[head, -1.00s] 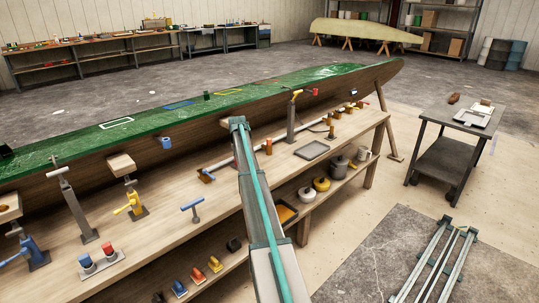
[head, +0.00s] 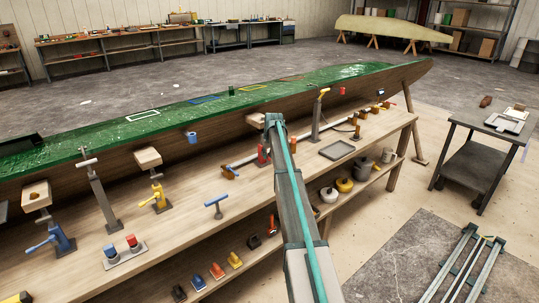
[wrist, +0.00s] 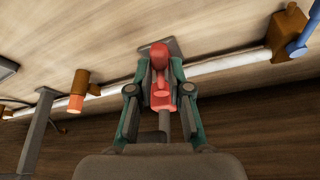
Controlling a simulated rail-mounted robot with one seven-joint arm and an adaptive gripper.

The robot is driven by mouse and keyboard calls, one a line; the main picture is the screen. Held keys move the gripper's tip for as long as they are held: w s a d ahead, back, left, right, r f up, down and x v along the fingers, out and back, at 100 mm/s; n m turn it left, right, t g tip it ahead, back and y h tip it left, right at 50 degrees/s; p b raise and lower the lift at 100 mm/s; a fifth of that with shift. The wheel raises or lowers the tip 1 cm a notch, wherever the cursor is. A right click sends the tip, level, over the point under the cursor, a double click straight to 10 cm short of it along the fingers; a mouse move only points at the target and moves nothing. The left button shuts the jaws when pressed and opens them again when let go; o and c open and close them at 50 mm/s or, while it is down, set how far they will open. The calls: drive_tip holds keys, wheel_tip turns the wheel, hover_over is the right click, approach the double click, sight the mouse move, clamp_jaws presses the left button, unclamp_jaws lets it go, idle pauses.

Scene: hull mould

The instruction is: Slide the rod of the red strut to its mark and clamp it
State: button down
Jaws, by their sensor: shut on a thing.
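In the wrist view, my gripper (wrist: 161,78) has its two teal fingers closed around a red body with a rounded red knob, part of the red strut (wrist: 159,55). A grey rod (wrist: 163,122) runs from the red body toward the camera. The strut's dark base plate (wrist: 173,46) shows behind the knob on the bench. In the head view, the red strut (head: 262,155) shows just left of my arm, below a wooden pad (head: 257,119) near the hull's edge. My arm hides my fingers there. I cannot make out a mark on the rod.
A white pipe (wrist: 225,62) runs along the bench behind the strut. A blue strut (head: 56,238) and a yellow strut (head: 157,200) stand to the left. A grey post (head: 317,118) stands to the right. The green hull (head: 110,140) runs along the far side.

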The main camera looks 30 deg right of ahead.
drive_tip(key=c, duration=1.1)
unclamp_jaws()
drive_tip(key=shift+r, duration=0.1)
drive_tip(key=v, duration=1.2)
